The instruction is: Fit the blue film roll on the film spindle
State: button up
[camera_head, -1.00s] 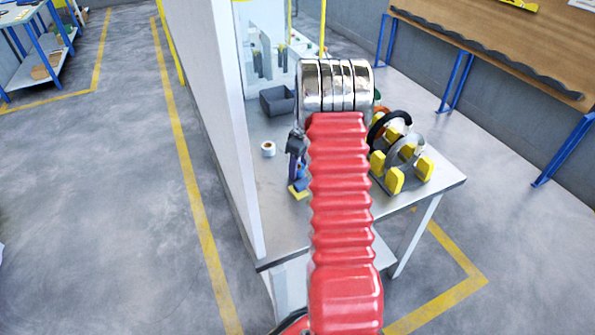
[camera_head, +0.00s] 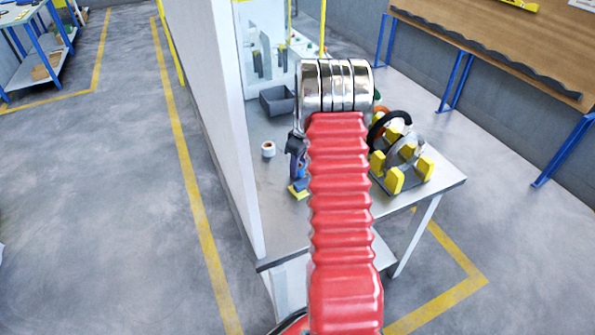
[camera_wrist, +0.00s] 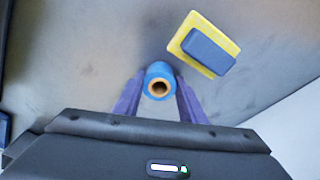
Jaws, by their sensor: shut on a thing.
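The blue film roll (camera_wrist: 158,80) is between the two purple fingers of my gripper (camera_wrist: 159,94) in the wrist view. Its round end with a brown core faces the camera. My gripper is shut on it. I cannot identify the film spindle in either view.
A yellow pad with a blue block (camera_wrist: 208,50) lies close beside the roll in the wrist view. On the table (camera_head: 278,222) are a white roll (camera_head: 268,149), a dark bin (camera_head: 277,101) and a yellow-block stand with rings (camera_head: 395,180). A white wall (camera_head: 215,110) borders the left.

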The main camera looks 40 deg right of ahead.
jog(key=shift+c, duration=0.6)
notch_tip(320, 180, up, 10)
dwell(0.7)
